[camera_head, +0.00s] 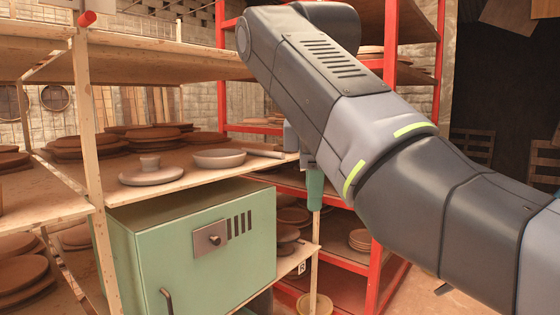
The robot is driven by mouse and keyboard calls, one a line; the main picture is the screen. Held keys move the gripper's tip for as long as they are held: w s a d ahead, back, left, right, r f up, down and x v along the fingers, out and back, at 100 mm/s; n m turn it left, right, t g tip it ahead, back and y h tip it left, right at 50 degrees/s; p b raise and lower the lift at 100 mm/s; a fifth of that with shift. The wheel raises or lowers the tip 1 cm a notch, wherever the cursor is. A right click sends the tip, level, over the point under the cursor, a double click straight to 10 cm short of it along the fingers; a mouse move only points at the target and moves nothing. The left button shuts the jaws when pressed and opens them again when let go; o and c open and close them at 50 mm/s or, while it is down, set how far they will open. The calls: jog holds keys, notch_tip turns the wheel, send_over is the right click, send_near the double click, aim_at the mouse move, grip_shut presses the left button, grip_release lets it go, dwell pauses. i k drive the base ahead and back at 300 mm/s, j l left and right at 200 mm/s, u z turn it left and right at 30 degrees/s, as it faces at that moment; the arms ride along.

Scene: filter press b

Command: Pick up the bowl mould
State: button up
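One is a shallow round bowl-shaped piece (219,158). The other, to its left and nearer, is a wide disc with a short knob on top (150,174). Both rest on the shelf with nothing touching them from above. My arm crosses the right half of the view, to the right of both pieces.
A rod-like piece (264,153) lies near the shelf's right end. A teal object (315,188) hangs by the shelf's corner, partly beside my arm. A green cabinet (190,250) stands below the shelf. Stacked plates (80,146) sit behind. A red rack (377,270) stands at the right.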

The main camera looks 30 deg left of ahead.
aim_at(215, 159)
jog(key=i+j+u, duration=0.5)
jog(key=i+u, duration=0.15)
jog(key=i+j+u, duration=0.1)
jog(key=i+u, duration=0.25)
jog(key=i, duration=1)
jog(key=j+u, duration=0.05)
jog(key=j, duration=0.05)
